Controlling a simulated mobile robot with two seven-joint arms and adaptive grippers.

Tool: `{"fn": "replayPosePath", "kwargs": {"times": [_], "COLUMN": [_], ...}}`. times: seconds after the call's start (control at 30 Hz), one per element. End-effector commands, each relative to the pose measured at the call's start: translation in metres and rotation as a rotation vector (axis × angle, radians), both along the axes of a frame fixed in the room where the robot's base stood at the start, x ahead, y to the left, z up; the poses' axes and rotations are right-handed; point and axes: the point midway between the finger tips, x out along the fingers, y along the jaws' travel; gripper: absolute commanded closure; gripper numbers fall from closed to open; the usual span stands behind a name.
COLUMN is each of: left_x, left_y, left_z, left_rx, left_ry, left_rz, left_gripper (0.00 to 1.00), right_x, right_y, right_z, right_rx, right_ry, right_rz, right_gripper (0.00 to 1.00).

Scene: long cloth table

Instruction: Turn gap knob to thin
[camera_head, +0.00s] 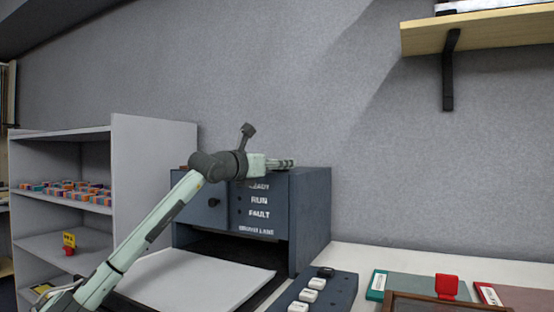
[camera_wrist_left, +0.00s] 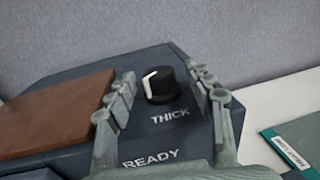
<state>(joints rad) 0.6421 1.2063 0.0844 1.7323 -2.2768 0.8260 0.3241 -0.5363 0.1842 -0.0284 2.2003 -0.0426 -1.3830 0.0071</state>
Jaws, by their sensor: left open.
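The gap knob (camera_wrist_left: 160,84) is a black round knob with a white pointer mark on its left side in the left wrist view. It stands on top of the dark blue machine (camera_head: 311,215), behind the printed word THICK. No THIN label is readable. My left gripper (camera_head: 285,163) is open over the machine's top, with one finger on each side of the knob in the wrist view. I cannot tell whether either finger touches it. In the head view the knob cannot be made out behind the gripper. My right gripper is not in view.
A brown pad (camera_wrist_left: 62,112) lies on the machine's top, left of the knob. The machine's front has a small dark knob (camera_head: 214,202) and READY, RUN and FAULT labels. A button panel (camera_head: 325,290) and binders (camera_head: 418,286) lie at right. A grey shelf (camera_head: 150,165) stands left.

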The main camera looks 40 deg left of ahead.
Motion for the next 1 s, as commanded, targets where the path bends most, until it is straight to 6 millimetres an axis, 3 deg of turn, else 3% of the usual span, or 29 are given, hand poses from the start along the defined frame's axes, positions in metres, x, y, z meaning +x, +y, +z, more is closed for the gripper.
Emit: {"fn": "replayPosePath", "kwargs": {"times": [0.3, 0.7, 1.0], "left_x": [0.0018, 0.0016, 0.0012], "left_y": [0.0000, -0.0001, 0.0021], "left_z": [-0.0006, -0.0005, -0.0008], "left_rx": [0.001, 0.001, 0.000], "left_ry": [0.000, 0.000, 0.001], "left_rz": [0.000, -0.001, -0.045], "left_gripper": [0.49, 0.98, 0.98], "right_x": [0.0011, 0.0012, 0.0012], "right_y": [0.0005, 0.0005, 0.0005], "right_z": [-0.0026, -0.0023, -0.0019], "right_rx": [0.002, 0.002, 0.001], "right_ry": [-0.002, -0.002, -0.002], "right_rz": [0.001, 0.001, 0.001], "right_gripper": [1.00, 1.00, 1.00]}}
